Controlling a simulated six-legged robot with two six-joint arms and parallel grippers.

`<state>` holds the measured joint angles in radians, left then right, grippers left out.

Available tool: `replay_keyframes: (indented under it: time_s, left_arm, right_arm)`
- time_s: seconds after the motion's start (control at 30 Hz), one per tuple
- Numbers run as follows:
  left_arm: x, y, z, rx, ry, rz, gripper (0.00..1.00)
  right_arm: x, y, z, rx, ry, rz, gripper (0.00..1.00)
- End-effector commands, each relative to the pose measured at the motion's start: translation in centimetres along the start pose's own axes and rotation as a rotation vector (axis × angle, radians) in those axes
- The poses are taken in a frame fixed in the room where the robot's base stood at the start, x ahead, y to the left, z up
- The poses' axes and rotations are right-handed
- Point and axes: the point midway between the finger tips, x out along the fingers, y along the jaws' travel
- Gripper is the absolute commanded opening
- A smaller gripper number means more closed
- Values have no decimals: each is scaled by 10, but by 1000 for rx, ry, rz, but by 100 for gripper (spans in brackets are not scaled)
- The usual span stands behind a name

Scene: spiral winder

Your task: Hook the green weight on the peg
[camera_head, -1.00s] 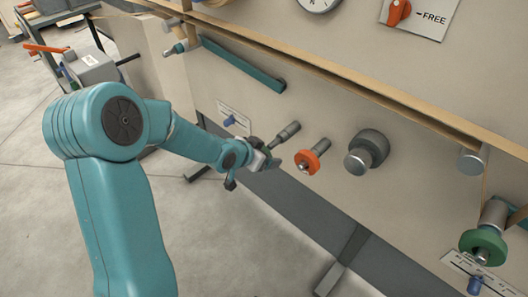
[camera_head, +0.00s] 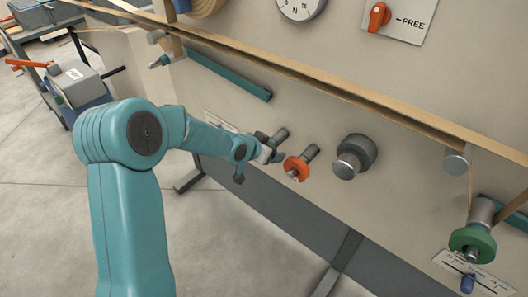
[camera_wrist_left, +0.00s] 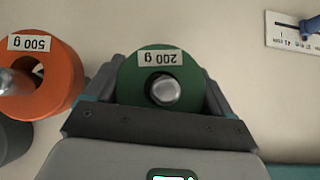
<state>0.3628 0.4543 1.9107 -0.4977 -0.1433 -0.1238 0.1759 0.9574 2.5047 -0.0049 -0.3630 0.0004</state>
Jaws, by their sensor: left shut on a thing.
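My left gripper (camera_head: 268,153) is shut on the green weight, a ring labelled 200 g, seen in the left wrist view (camera_wrist_left: 185,72). The label is upside down there. The round metal end of a peg (camera_wrist_left: 163,90) shows in the ring's hole. In the head view the gripper is at the outer end of this grey peg (camera_head: 281,136), and the held ring is mostly hidden. How far the ring is over the peg I cannot tell. My right gripper is not in view.
An orange 500 g weight (camera_head: 296,167) sits on a neighbouring peg, close beside the gripper; it also shows in the left wrist view (camera_wrist_left: 62,82). Another green ring (camera_head: 472,244) is at the far right, above a scale plate.

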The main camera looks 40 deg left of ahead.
Motion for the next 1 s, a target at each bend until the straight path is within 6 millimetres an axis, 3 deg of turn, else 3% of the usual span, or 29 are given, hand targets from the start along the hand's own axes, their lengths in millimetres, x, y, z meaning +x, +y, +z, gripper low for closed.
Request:
replay_keyframes:
  time_s: [0.37, 0.4, 0.43, 0.77, 1.0]
  left_arm:
    - [3, 0, 0, 0, 2, -1, 0]
    - [3, 0, 0, 0, 2, -1, 96]
    - [3, 0, 0, 0, 2, 0, 100]
    - [-6, 0, -1, -1, 0, -1, 100]
    - [-64, -1, -5, 0, 2, -3, 100]
  right_arm:
    - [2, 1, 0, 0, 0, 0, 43]
    - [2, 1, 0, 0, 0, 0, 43]
    - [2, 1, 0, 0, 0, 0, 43]
    - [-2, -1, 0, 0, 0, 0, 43]
    - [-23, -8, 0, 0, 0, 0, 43]
